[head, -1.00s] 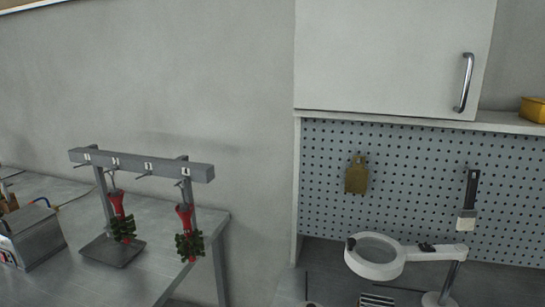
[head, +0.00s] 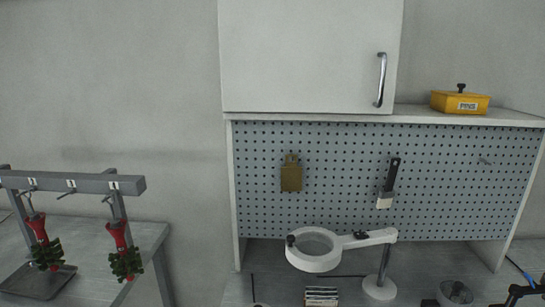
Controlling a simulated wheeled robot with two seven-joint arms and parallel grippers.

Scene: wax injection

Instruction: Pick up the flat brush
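The flat brush (head: 388,184) hangs on the grey pegboard, right of its middle. It has a black handle at the top, slightly tilted, and pale bristles at the bottom. Nothing covers it. Neither of my grippers can be made out in the head view. A dark jointed piece at the lower right edge is too cut off to identify.
A brass-coloured plate (head: 291,174) hangs on the pegboard (head: 340,205) left of the brush. A white ring magnifier (head: 314,262) on a stand is below. A yellow box (head: 460,102) sits on the shelf above. A rack (head: 75,183) with red-and-green pieces stands at left.

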